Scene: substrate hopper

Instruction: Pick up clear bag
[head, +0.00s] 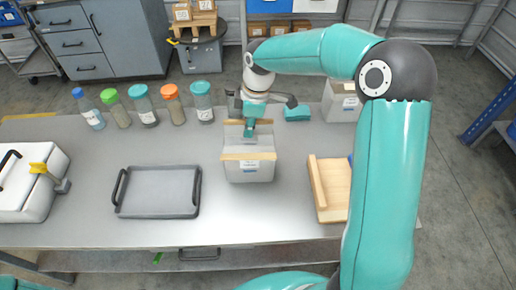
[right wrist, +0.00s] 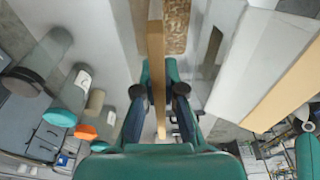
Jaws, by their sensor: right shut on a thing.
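In the right wrist view my right gripper (right wrist: 160,90) is shut on the tan top strip of a clear bag (right wrist: 155,45). Most of the held bag is hidden behind the front bag and gripper. My left gripper is not in view.
Several capped bottles (head: 145,105) stand at the back left. A grey tray (head: 158,193) lies front left, and a white container (head: 30,190) stands at the left edge. A wooden box (head: 332,190) is at the right.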

